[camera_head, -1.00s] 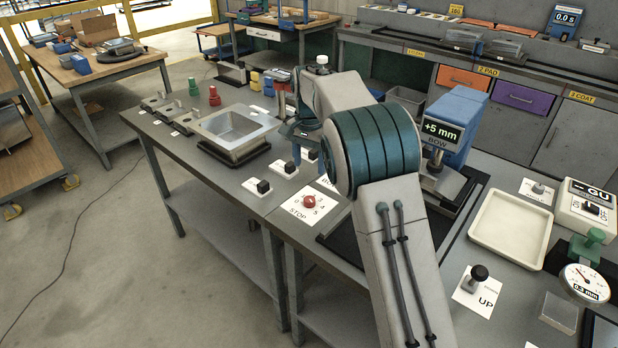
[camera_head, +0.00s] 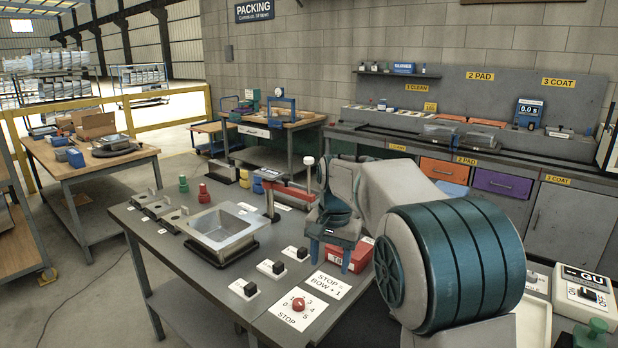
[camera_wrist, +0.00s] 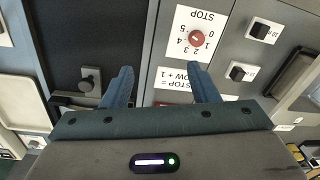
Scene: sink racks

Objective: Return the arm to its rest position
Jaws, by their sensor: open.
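My gripper (camera_head: 336,245) hangs above the grey workbench (camera_head: 180,270), behind the white STOP plate in the head view. In the wrist view my gripper (camera_wrist: 162,85) shows two blue fingers spread well apart, with nothing between them. Below them are the red stop knob (camera_wrist: 196,39) on its numbered plate and the dark bed of a machine (camera_wrist: 85,45). The red knob also shows in the head view (camera_head: 298,304). My arm's large teal-banded joint covers much of the right side of the head view.
A metal sink (camera_head: 215,232) stands on the bench left of my gripper. Several black switches (camera_head: 278,267) line the front. A red box (camera_head: 350,256) is close by my gripper. A pale tray (camera_head: 535,318) is partly hidden by my arm. A back counter (camera_head: 400,145) runs behind.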

